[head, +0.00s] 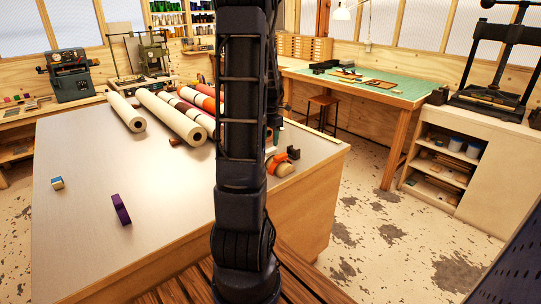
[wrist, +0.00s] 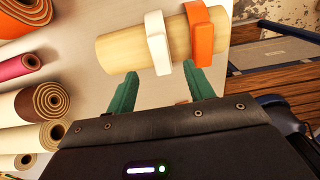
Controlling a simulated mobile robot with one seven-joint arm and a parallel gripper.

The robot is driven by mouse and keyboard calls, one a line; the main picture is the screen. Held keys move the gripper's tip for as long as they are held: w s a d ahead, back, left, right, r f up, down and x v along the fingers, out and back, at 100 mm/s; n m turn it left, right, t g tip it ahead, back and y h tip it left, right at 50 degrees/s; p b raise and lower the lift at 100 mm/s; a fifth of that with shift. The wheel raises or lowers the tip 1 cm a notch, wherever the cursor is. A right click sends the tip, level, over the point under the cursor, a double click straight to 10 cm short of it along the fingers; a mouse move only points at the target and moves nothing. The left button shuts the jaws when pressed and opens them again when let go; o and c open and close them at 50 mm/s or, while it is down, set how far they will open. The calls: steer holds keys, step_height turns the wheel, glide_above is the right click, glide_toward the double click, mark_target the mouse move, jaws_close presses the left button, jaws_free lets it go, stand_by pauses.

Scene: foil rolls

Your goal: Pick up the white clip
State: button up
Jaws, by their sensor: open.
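The white clip (wrist: 157,42) is a band around a pale tan roll (wrist: 120,47), near the top middle of the wrist view. An orange clip (wrist: 199,35) sits on the same roll just to its right, with a small gap. My gripper (wrist: 160,70) is open, its two green fingers pointing toward the roll. In the wrist view the lower end of the white clip shows between the fingertips, and the right finger lies below the orange clip. I cannot tell whether the fingers touch anything. In the head view my arm hides most of this area, and I cannot make out the white clip.
Several rolls lie side by side at the left of the wrist view, including a brown one (wrist: 42,102). The table's left front is mostly clear.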

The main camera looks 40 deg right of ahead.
mark_target(270, 150)
steer(key=shift+d+f, duration=0.1)
steer(key=shift+f, duration=2.5)
steer(key=shift+c, duration=0.4)
steer(key=c, duration=1)
